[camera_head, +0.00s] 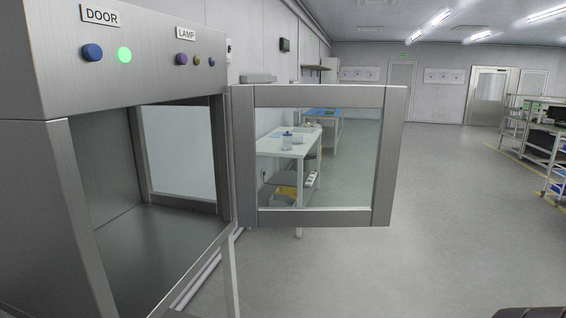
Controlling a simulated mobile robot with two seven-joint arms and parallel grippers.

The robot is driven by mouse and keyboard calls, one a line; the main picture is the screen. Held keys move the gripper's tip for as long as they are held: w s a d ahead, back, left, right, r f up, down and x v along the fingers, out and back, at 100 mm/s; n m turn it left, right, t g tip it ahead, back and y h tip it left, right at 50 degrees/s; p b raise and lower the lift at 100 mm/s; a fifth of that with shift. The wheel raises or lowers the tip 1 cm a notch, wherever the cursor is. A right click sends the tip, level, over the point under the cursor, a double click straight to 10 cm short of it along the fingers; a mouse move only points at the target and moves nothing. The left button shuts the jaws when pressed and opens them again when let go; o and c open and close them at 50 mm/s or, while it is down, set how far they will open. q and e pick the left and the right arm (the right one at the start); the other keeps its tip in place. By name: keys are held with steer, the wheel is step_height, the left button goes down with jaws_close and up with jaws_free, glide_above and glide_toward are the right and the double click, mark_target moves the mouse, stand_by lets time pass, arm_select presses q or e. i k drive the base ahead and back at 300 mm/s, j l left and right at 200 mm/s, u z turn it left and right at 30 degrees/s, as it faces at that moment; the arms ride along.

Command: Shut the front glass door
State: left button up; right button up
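The front glass door (389,160) is a clear pane in a brushed metal frame. It stands wide open, swung out to the right of the metal cabinet (70,180) and joined to it along the door's left side. The cabinet's chamber is open towards me, and its floor (165,235) looks empty. The panel above the opening has a DOOR label (101,15) over a blue button (92,53) and a lit green one (124,55). Neither of my grippers is in view; a dark shape at the bottom right edge is too cropped to identify.
A white table (275,150) with a small container (287,140) shows through the glass. White shelving racks (540,140) stand at the far right. The grey floor (460,220) to the right of the door is clear. A LAMP label (186,33) sits above smaller buttons.

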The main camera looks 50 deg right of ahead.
mark_target(245, 98)
steer(key=k+l, duration=0.1)
steer(key=l, duration=0.3)
steer(key=k+l+u, duration=0.15)
steer(key=l, duration=0.25)
steer(key=k+l, duration=0.1)
steer(key=l, duration=0.3)
steer(key=k+l+u, duration=0.15)
steer(key=l, duration=0.25)
steer(key=k+l, duration=0.1)
steer(key=l, duration=0.25)
steer(key=k+l+u, duration=0.15)
steer(key=l, duration=0.25)
steer(key=k+l+u, duration=0.15)
steer(key=l, duration=0.3)
steer(key=k+l+u, duration=0.1)
steer(key=l, duration=0.3)
steer(key=k+l+u, duration=0.15)
steer(key=l, duration=0.25)
steer(key=k+l+u, duration=0.1)
steer(key=l, duration=0.25)
steer(key=k+l+u, duration=0.1)
steer(key=l, duration=0.2)
steer(key=k+l+u, duration=0.1)
steer(key=l, duration=0.2)
steer(key=k+l, duration=0.15)
steer(key=l+u, duration=0.3)
steer(key=l, duration=0.7)
steer(key=l+u, duration=0.25)
steer(key=l, duration=0.6)
steer(key=i+l, duration=0.05)
